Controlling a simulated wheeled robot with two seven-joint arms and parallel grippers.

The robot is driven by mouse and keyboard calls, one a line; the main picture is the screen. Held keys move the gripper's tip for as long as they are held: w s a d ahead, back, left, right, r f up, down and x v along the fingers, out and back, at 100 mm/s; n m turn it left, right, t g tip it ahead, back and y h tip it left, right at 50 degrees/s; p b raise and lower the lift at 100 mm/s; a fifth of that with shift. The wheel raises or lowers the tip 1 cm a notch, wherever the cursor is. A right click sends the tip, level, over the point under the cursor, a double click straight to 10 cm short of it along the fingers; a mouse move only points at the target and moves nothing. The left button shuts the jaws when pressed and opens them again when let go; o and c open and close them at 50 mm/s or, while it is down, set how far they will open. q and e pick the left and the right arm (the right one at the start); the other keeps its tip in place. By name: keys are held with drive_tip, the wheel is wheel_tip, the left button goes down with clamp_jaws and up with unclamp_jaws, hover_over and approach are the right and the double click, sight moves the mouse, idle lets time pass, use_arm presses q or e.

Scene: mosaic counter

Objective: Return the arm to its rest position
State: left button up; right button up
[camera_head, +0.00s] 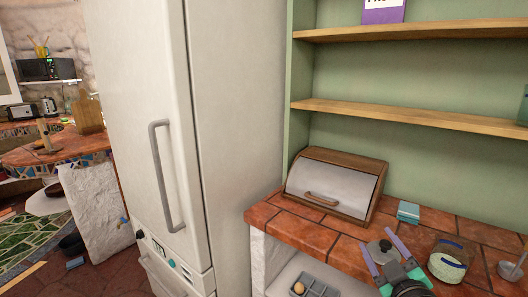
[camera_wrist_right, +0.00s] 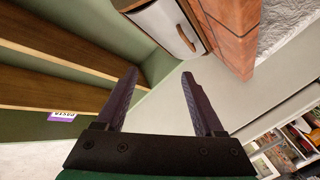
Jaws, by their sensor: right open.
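My right gripper (camera_head: 384,249) is at the lower right of the head view, in front of the tiled counter. Its two purple fingers are spread apart with nothing between them. The right wrist view also shows the open fingers (camera_wrist_right: 160,95) with empty space between them. My left gripper is not in view.
A bread box (camera_head: 333,184) stands on the red tiled counter (camera_head: 300,228). A teal box (camera_head: 408,212), a glass jar (camera_head: 449,262) and a round grey lid (camera_head: 381,251) are near the gripper. A tall white fridge (camera_head: 235,110) stands left. Wooden shelves (camera_head: 400,113) are above.

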drive_tip(key=s+d+f+m+g+h, duration=0.15)
drive_tip(key=s+f+m+g, duration=0.35)
drive_tip(key=f, duration=0.8)
drive_tip(key=s+a+f+g+y, duration=0.35)
drive_tip(key=s+f+g, duration=0.55)
drive_tip(key=s+f, duration=0.55)
wheel_tip(320, 180, down, 20)
drive_tip(key=s+r+g, duration=0.1)
drive_tip(key=s, duration=0.1)
drive_tip(key=s+d+f+g+h, duration=0.1)
drive_tip(key=s+d+f, duration=0.1)
drive_tip(key=s+f, duration=1.4)
drive_tip(key=shift+s+d+f, duration=0.15)
drive_tip(key=shift+s, duration=0.45)
